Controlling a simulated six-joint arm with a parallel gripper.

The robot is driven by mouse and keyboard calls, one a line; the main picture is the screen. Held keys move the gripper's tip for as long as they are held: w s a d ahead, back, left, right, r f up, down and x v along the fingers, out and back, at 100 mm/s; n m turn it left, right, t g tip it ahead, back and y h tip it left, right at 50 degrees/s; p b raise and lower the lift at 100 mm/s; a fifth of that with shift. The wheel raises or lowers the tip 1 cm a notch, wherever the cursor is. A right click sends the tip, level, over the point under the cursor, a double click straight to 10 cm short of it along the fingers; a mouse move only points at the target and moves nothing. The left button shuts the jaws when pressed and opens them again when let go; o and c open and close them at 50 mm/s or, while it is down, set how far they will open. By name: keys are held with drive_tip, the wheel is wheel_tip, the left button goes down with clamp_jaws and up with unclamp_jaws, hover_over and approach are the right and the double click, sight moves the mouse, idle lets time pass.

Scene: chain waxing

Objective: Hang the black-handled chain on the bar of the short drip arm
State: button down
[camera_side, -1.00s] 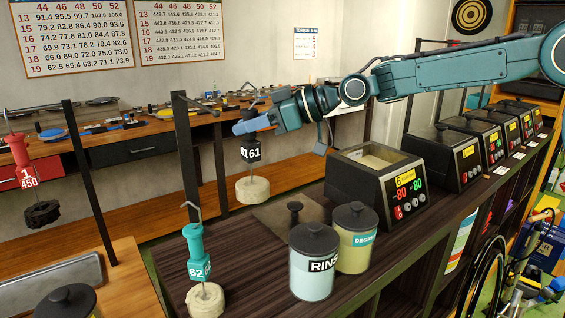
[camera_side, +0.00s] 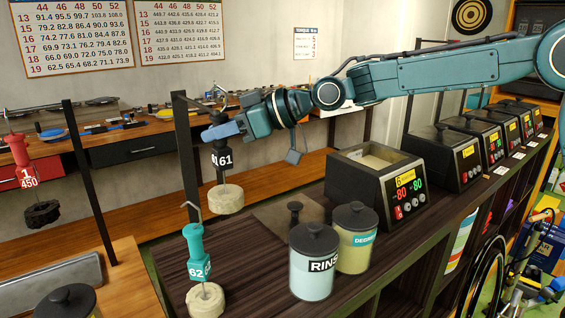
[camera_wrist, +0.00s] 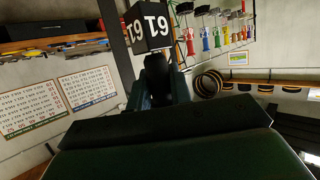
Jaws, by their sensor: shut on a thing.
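The black handle (camera_side: 221,161) with a white "61" label is in my gripper (camera_side: 222,130), which is shut on its upper part. A pale, round waxed chain (camera_side: 226,200) hangs below it, clear of the table. Its hook (camera_side: 218,93) rises above the jaws, beside the bar of the short drip arm (camera_side: 196,103); I cannot tell whether they touch. The dark post (camera_side: 187,150) stands just left of the handle. In the wrist view the handle (camera_wrist: 152,28) shows upside down with its label, and the post (camera_wrist: 115,45) is close to its left.
A teal-handled chain (camera_side: 196,245) stands in front, below the held chain. The rinse jar (camera_side: 313,265), the degreaser jar (camera_side: 355,240) and the open wax pot (camera_side: 375,185) are to the right. A red-handled chain (camera_side: 20,155) hangs at far left.

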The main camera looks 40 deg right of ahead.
drive_tip(key=shift+a+f, duration=0.5)
drive_tip(key=shift+a, duration=0.15)
drive_tip(key=shift+a+f, duration=0.45)
drive_tip(key=shift+a, duration=0.2)
drive_tip(key=c, duration=0.9)
unclamp_jaws()
drive_tip(key=shift+f, duration=0.15)
drive_tip(key=shift+s+d, duration=0.1)
drive_tip(key=shift+v, duration=5.4)
